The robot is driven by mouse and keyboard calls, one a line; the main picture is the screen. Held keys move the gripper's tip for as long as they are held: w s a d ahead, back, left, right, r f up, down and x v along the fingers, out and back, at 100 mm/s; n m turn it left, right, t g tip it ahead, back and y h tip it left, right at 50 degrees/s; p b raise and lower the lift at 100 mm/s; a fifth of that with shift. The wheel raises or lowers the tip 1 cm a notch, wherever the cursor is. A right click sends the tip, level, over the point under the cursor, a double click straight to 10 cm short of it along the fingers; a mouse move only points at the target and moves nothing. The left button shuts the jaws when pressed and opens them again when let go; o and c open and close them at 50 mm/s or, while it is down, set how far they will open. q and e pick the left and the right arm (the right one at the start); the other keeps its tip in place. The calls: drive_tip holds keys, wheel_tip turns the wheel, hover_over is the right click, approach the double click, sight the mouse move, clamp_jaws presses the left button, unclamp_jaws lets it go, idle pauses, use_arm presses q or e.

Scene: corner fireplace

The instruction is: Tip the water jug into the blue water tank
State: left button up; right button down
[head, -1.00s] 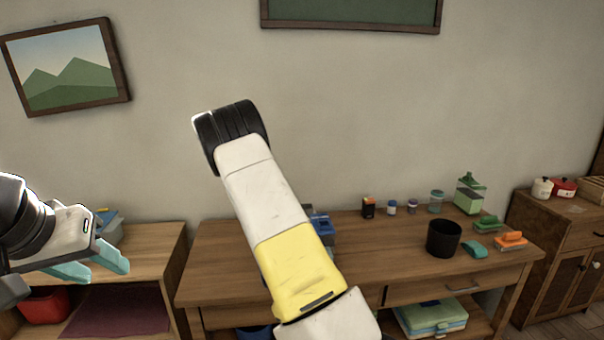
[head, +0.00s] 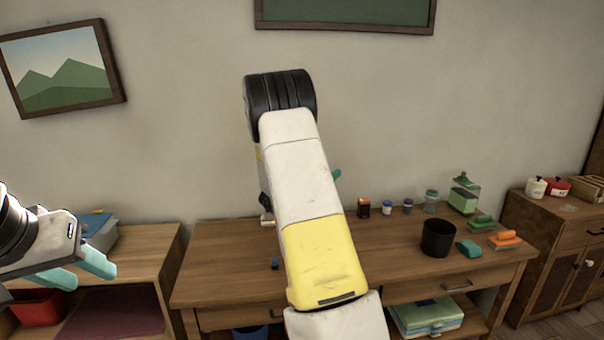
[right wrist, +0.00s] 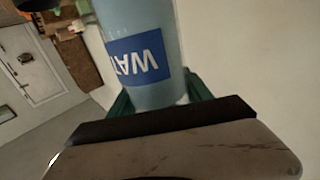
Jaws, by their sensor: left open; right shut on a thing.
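In the right wrist view, a light blue water jug (right wrist: 145,92) with a darker blue label sits between the green fingers of my right gripper (right wrist: 160,100), which is shut on it. The label's letters appear upside down in that view. In the head view my own right arm hides the jug and most of that gripper; a teal fingertip shows beside the arm. My left gripper (head: 95,276) is open and empty at the left edge. I cannot make out the blue water tank for certain; a blue container (head: 250,333) shows partly below the desk.
The wooden desk (head: 215,270) carries a black cup (head: 438,238), small jars, a green dispenser (head: 464,195) and brushes at its right. A low shelf (head: 150,250) stands left, a cabinet (head: 520,225) right. My right arm covers the desk's middle.

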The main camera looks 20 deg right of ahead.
wheel_tip(320, 180, down, 8)
drive_tip(key=s+d+n, duration=0.1)
drive_tip(key=s+n, duration=0.1)
drive_tip(key=n, duration=0.8)
drive_tip(key=shift+d+f+n, duration=0.15)
drive_tip(key=shift+f+n, duration=0.1)
drive_tip(key=shift+n, duration=0.05)
drive_tip(key=shift+s+d+f+n, duration=0.1)
drive_tip(key=shift+f+n, duration=0.35)
drive_tip(key=shift+n, duration=0.4)
drive_tip(key=shift+s+a+f+n, duration=0.1)
drive_tip(key=shift+f+n, duration=0.4)
drive_tip(key=shift+n, duration=0.3)
drive_tip(key=shift+s+d+f+n, duration=0.1)
drive_tip(key=shift+f+n, duration=0.35)
drive_tip(key=shift+n, duration=0.4)
idle(3.8)
